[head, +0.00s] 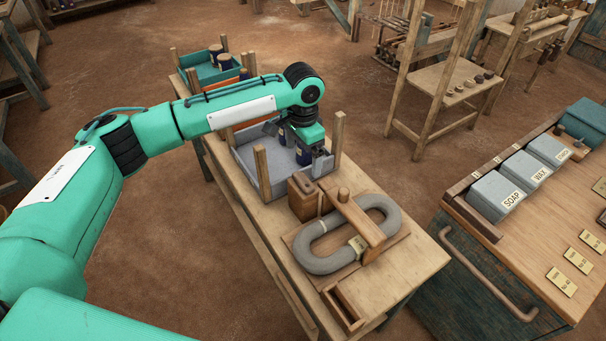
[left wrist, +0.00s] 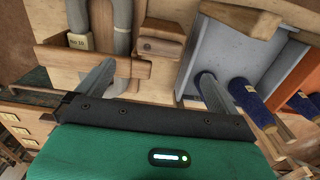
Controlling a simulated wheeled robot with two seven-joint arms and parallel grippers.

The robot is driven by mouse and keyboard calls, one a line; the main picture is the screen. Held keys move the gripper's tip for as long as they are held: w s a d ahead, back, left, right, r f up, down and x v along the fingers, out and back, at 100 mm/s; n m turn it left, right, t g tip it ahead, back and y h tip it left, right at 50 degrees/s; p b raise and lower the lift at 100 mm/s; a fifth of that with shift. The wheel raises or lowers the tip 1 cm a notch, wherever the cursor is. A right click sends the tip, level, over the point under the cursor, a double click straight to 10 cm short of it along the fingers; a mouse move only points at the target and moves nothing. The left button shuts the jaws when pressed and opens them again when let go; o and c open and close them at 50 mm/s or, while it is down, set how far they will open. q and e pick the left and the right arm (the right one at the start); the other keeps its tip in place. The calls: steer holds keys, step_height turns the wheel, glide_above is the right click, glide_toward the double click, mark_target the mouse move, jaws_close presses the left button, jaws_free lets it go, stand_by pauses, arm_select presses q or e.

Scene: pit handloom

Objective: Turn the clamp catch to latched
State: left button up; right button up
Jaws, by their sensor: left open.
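The clamp is a wooden bar (head: 355,222) lying across a grey oval hank (head: 322,264) on a board. A short brown oblong piece, which looks like the catch (head: 302,182), sits on a wooden block (head: 304,205) at the bar's far end. It also shows in the left wrist view (left wrist: 160,46), ahead of and between the fingers; I cannot tell whether it is latched. My left gripper (head: 318,152) is open and empty, beyond the block and apart from it, close to the grey tray. Its two fingers show in the left wrist view (left wrist: 155,88). My right gripper is out of view.
The grey tray (head: 244,175), with blue spools (head: 302,153) and corner posts, is beside my left gripper. A small open wooden box (head: 343,308) is at the table's near end. A cabinet (head: 480,290) with labelled tins stands to the right, across a gap.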

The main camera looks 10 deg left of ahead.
mark_target(303, 180)
arm_select(q)
step_height(303, 180, down, 9)
steer(key=shift+p, duration=0.8)
steer(key=c, duration=1)
